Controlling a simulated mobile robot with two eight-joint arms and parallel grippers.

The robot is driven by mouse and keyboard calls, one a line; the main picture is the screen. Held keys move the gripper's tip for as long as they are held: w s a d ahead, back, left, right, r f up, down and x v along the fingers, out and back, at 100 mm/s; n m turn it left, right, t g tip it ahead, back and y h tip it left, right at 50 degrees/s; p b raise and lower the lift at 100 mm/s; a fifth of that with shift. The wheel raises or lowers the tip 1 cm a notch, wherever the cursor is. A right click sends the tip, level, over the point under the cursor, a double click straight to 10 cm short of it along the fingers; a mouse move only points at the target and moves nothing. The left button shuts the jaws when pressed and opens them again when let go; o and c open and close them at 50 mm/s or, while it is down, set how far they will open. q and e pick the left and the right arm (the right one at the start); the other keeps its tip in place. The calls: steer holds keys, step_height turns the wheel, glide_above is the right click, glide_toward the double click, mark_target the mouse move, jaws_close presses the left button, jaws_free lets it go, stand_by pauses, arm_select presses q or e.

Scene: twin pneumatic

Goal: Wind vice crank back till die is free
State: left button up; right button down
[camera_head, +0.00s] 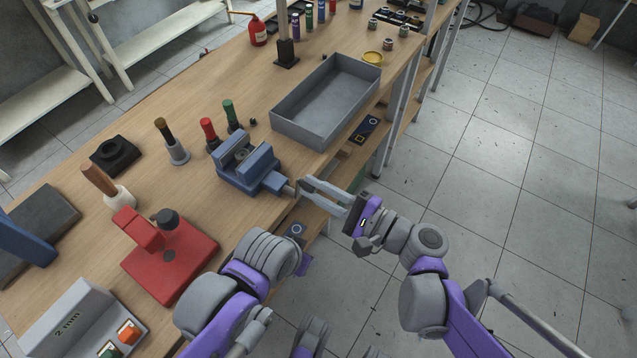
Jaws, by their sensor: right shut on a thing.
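The blue vice (248,172) stands at the front edge of the wooden bench. A small dark grey round piece, seemingly the die (241,153), sits between its jaws; I cannot tell whether it is gripped or loose. The vice's crank (290,190) sticks out from its front toward the bench edge. My right gripper (303,187) reaches in from the right with its long grey fingers shut on the crank end. My left arm is bent in front of the bench; a purple part of the left gripper (305,265) shows, but its fingers are hidden.
A grey open tray (290,127) stands right behind the vice. Red and green-handled tools (208,130) stand behind and left of it. A red press (167,262) stands at front left.

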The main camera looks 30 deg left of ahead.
steer(key=shift+s+a+f+n+p, duration=0.15)
steer(key=shift+s+n, duration=0.3)
steer(key=shift+n, duration=0.8)
steer(key=shift+s+d+r+n+p, duration=0.1)
steer(key=shift+s+n, duration=0.4)
steer(key=shift+n, duration=0.7)
steer(key=shift+s+a+f+n+p, duration=0.15)
steer(key=shift+s+n, duration=0.3)
steer(key=shift+n, duration=0.8)
steer(key=shift+d, duration=0.1)
steer(key=c, duration=0.8)
jaws_free()
steer(key=shift+s+d+p, duration=0.1)
steer(key=shift+s+d, duration=0.05)
steer(key=shift+d, duration=1.65)
steer(key=shift+s+d+p, duration=0.1)
steer(key=shift+s+d, duration=0.05)
steer(key=shift+d, duration=1.65)
steer(key=shift+s+d+p, duration=0.1)
steer(key=shift+s+d, duration=0.05)
steer(key=shift+d, duration=1.65)
